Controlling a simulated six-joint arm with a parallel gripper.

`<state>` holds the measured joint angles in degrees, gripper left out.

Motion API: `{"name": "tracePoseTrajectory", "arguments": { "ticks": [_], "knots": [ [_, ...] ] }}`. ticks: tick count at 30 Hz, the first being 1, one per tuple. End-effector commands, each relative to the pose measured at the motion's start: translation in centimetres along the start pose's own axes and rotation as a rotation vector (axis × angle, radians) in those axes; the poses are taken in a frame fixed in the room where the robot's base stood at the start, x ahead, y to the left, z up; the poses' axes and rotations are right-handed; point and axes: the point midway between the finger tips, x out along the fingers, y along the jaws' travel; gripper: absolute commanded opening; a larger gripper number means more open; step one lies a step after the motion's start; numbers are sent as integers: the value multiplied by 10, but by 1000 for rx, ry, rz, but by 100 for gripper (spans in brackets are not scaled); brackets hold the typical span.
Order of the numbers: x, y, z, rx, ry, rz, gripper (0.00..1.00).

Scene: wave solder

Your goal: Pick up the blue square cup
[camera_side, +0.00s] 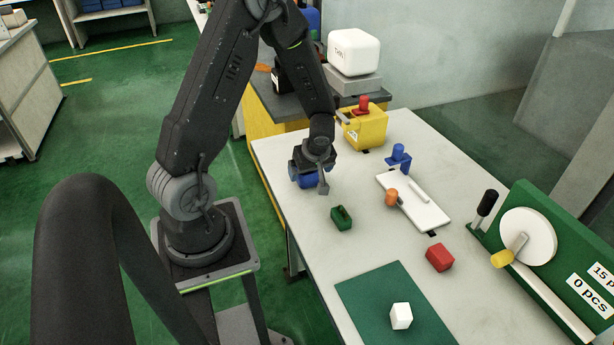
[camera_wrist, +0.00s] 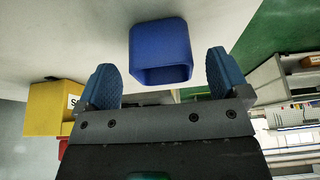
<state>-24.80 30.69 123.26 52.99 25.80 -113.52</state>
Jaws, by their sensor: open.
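The blue square cup (camera_wrist: 160,48) is in the upper middle of the wrist view, its open side facing the camera. My gripper (camera_wrist: 162,62) is open, with one blue finger to the left of the cup and one to the right. A gap shows on both sides of the cup, and it does not look gripped. In the side view my gripper (camera_side: 312,184) is low over the left part of the white table (camera_side: 285,215). Blue shows there beside a grey finger, but I cannot tell clearly how much of it is the cup.
A green block (camera_side: 341,218) lies just in front of my gripper. A yellow box (camera_side: 366,130) and a blue part (camera_side: 398,157) stand behind. A white tray (camera_side: 424,214), an orange part (camera_side: 391,197) and a red block (camera_side: 440,257) are to the right.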

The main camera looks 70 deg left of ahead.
Motion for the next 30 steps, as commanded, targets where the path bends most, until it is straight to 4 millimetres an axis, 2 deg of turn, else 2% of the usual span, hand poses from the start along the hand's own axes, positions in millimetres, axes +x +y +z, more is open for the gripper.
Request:
{"name": "tracePoseTrajectory", "arguments": {
  "ticks": [1, 6, 15, 30],
  "knots": [
    [10, -2, 0, 0, -2, -4, 94],
    [28, -2, -1, 1, -1, -2, 94],
    [31, -1, -1, 0, 0, 1, 94],
    [31, -1, -1, 0, 0, 0, 46]
  ]
}}
